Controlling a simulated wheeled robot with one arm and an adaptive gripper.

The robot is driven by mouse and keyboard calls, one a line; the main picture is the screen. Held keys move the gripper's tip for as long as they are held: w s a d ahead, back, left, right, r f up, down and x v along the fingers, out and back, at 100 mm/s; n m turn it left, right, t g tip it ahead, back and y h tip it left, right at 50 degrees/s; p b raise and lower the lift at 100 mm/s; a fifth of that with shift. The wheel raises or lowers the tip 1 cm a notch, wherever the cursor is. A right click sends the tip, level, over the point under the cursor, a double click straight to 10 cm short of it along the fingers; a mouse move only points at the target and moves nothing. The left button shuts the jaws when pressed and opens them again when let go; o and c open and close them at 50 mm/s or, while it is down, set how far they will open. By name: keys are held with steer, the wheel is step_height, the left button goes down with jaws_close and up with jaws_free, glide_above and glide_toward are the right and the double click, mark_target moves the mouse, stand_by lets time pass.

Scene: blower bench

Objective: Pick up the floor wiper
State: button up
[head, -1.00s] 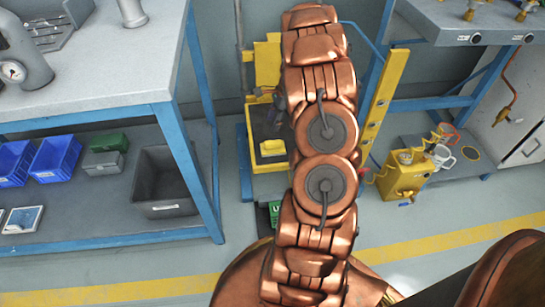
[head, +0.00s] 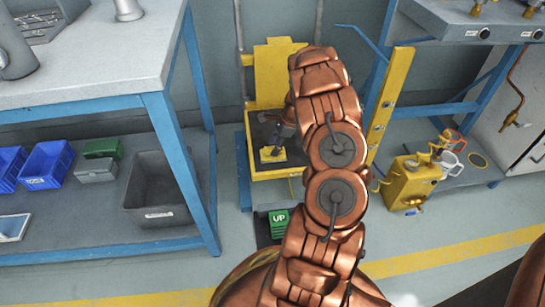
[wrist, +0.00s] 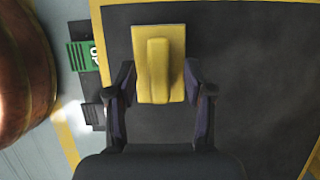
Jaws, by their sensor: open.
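The floor wiper (head: 272,154) is a yellow rectangular plate with a raised yellow grip bar along its middle. It lies on the dark bed of a yellow-edged tray (head: 277,174). In the wrist view, the wiper (wrist: 158,62) is at upper centre with its bar pointing up and down the picture. My gripper (wrist: 159,78) is open, its two fingers on either side of the wiper's lower part, with nothing held. I cannot tell whether the fingertips are level with the bar or above it. In the head view, my gripper (head: 277,141) is partly hidden behind my arm.
A yellow upright panel (head: 280,72) stands behind the tray, and a yellow post (head: 390,105) stands to its right. A blue-legged bench (head: 160,120) is close on the left. A green UP block (head: 279,224) lies in front. A yellow can (head: 412,182) is at right.

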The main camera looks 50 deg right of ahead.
steer(key=shift+x, duration=0.9)
jaws_close()
